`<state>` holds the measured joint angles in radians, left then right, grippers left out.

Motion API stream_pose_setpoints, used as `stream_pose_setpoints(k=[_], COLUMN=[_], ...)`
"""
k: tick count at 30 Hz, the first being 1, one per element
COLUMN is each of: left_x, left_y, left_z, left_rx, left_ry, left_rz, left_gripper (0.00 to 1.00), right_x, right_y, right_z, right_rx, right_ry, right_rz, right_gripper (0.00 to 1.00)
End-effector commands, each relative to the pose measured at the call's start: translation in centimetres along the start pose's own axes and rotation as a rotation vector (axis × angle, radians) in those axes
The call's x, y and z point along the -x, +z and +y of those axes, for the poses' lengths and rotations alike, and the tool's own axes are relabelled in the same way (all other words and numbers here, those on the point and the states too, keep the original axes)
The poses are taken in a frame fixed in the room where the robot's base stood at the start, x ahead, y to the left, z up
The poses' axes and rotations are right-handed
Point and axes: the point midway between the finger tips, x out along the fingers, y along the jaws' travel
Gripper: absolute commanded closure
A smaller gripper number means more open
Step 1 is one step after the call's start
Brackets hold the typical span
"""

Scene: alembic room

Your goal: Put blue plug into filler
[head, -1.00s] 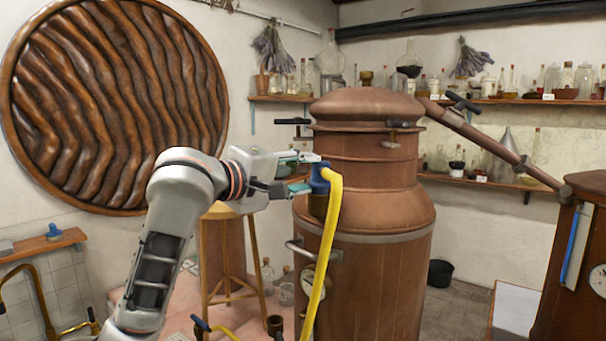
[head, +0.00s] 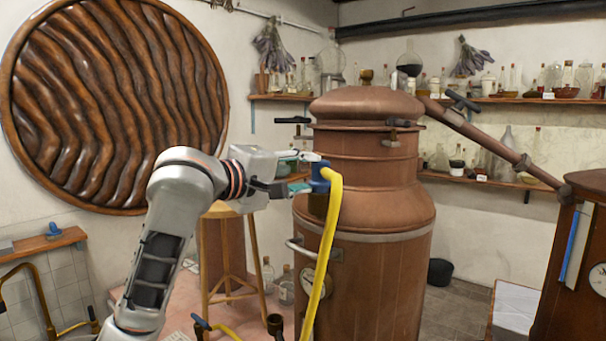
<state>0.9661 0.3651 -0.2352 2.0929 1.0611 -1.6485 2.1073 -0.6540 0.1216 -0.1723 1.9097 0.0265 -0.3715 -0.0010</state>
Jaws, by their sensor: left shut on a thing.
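A blue plug (head: 320,178) sits at the upper end of a thick yellow hose (head: 329,245), in front of the copper still. My left gripper (head: 307,172) reaches in from the left and is shut on the blue plug. A short brown, pipe-like piece (head: 317,206), possibly the filler, shows directly under the plug at the still's side. I cannot tell whether the plug is inside it or only above it. My right gripper is out of view.
The copper still (head: 375,230) fills the middle. A wooden stool (head: 204,262) stands behind my left arm. Another blue object (head: 53,229) rests on a small shelf (head: 40,243) at the left. A wooden clock case (head: 590,240) stands at the right.

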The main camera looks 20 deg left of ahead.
Motion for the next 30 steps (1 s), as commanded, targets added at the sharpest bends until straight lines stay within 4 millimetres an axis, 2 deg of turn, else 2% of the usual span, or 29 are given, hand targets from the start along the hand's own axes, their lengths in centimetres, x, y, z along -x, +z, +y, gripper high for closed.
stream_pose_setpoints(k=[13, 14, 15, 16, 30], left_x=[0.02, 0.02, 0.02, 0.02, 0.49], left_y=[-0.05, -0.05, -0.05, -0.05, -0.09], left_z=[0.18, 0.18, 0.18, 0.18, 0.09], left_rx=[0.0, 0.0, 0.0, 0.0, -0.001], left_ry=[0.0, 0.0, 0.0, 0.0, -0.001], left_rz=[0.0, 0.0, 0.0, 0.0, 0.001], left_gripper=[0.89, 0.57, 0.47, 0.43, 0.43], right_x=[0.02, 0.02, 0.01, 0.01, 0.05], right_y=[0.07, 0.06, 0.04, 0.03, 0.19], right_z=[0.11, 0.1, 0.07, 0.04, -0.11], right_rx=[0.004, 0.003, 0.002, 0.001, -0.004], right_ry=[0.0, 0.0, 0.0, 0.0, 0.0], right_rz=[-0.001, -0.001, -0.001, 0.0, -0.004], right_gripper=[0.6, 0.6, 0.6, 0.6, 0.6])
